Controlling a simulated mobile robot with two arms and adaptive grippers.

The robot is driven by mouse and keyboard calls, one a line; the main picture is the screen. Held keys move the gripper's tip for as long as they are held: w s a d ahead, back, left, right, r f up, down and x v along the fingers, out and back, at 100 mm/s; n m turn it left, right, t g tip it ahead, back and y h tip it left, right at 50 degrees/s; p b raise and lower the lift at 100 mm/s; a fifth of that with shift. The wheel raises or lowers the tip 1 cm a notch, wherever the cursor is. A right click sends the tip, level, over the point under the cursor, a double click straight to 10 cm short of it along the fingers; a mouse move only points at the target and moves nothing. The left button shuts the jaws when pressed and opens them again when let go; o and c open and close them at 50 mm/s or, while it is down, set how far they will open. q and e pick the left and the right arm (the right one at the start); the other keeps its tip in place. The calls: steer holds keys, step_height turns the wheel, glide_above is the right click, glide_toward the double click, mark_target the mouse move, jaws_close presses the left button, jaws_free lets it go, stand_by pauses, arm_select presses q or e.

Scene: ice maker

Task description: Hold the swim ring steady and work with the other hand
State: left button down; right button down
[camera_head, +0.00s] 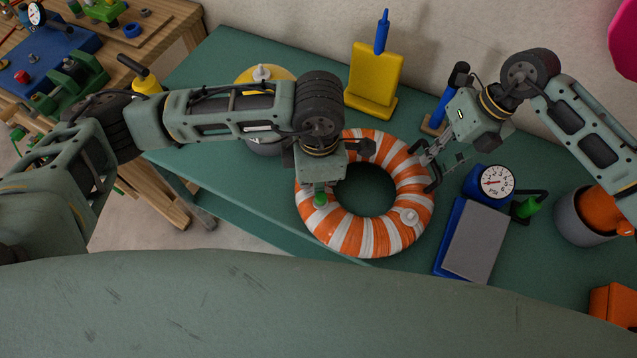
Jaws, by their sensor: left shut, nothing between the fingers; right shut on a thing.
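An orange and white striped swim ring (349,234) lies flat on the green table. A white valve (409,217) sits on its lower right part. My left gripper (320,200) is over the ring's left side, pointing down and shut with nothing seen between its fingers; a small green piece shows at its tip, and I cannot tell what it belongs to. My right gripper (431,172) is at the ring's upper right edge, shut on the ring's rim. My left wrist hides the ring's upper left part.
The green table (240,200) is clear left of the ring. Behind stand a yellow block with a blue rod (374,80) and a yellow-topped round thing (263,74). To the right are a pressure gauge (495,182), a grey-topped blue pad (474,240) and a grey pot (580,222).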

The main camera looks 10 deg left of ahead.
arm_select(q)
steer(key=shift+s+r, duration=0.1)
steer(key=shift+r, duration=0.8)
stand_by(0.4)
steer(key=c, duration=1.6)
jaws_free()
steer(key=shift+r, duration=0.1)
steer(key=shift+r, duration=3.4)
step_height(320, 180, up, 7)
